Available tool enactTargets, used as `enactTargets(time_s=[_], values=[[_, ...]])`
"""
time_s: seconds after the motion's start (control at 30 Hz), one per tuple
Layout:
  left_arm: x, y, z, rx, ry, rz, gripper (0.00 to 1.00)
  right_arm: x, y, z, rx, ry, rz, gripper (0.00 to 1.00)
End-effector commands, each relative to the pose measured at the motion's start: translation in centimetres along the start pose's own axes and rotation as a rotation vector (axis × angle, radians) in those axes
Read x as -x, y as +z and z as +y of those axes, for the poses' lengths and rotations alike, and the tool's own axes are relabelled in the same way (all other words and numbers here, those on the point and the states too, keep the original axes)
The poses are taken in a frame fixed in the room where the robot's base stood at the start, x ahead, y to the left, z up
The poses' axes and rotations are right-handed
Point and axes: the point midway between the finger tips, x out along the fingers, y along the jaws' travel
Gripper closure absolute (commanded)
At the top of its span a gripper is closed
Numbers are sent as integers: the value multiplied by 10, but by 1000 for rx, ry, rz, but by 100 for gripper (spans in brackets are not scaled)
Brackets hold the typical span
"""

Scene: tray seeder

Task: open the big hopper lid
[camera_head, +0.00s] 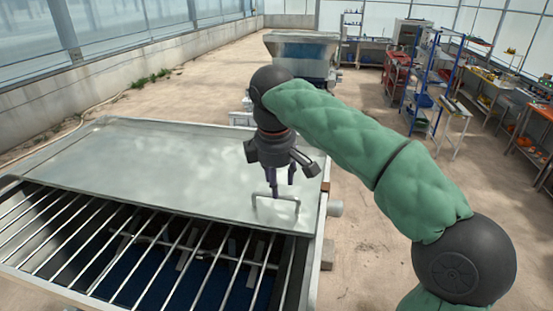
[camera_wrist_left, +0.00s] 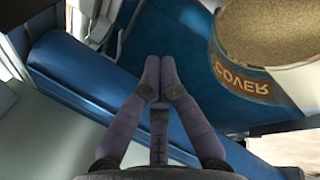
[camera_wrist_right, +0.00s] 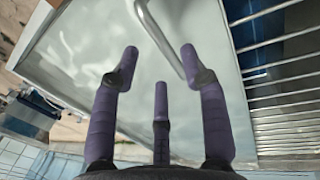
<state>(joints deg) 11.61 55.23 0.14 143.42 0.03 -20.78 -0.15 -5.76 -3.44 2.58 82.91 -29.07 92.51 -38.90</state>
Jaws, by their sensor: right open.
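The big hopper lid (camera_head: 150,160) is a flat grey metal sheet lying over the rear of the hopper, with the barred grate (camera_head: 140,250) bare in front of it. A thin U-shaped handle (camera_head: 276,198) stands near the lid's front right corner. My right gripper (camera_head: 282,182) points down just above this handle, open and empty. In the right wrist view the handle (camera_wrist_right: 160,35) runs between the spread fingertips, close to the right-hand finger; contact cannot be told. My left gripper (camera_wrist_left: 160,64) shows only in its wrist view, fingertips together, with nothing visible between them.
A blue panel (camera_wrist_left: 95,85) and a round container of brown grains (camera_wrist_left: 270,35) lie below my left gripper. Another hopper (camera_head: 302,55) stands behind. A blue rack (camera_head: 433,90) and workbenches are at the right. The floor right of the hopper is clear.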

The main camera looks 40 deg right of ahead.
Motion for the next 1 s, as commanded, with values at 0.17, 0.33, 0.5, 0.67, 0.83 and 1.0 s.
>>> enactTargets(time_s=[0.17, 0.33, 0.5, 0.67, 0.83, 1.0], values=[[0, 0, 0, 0, 0, 0, 100, 38, -2, 1, 1, 2, 4, 55], [0, 0, 0, 0, 0, 0, 100, 67, -1, 1, 1, 1, 2, 55], [0, 0, 0, 0, 0, 0, 100, 82, -1, 1, 1, 0, 0, 55], [0, 0, 0, 0, 0, 0, 100, 87, 0, 0, 1, 0, 0, 55], [0, 0, 0, 0, 0, 0, 100, 87, 0, 0, 1, -1, -1, 55], [0, 0, 0, 0, 0, 0, 100, 87, 0, 0, 1, -1, 0, 55]])
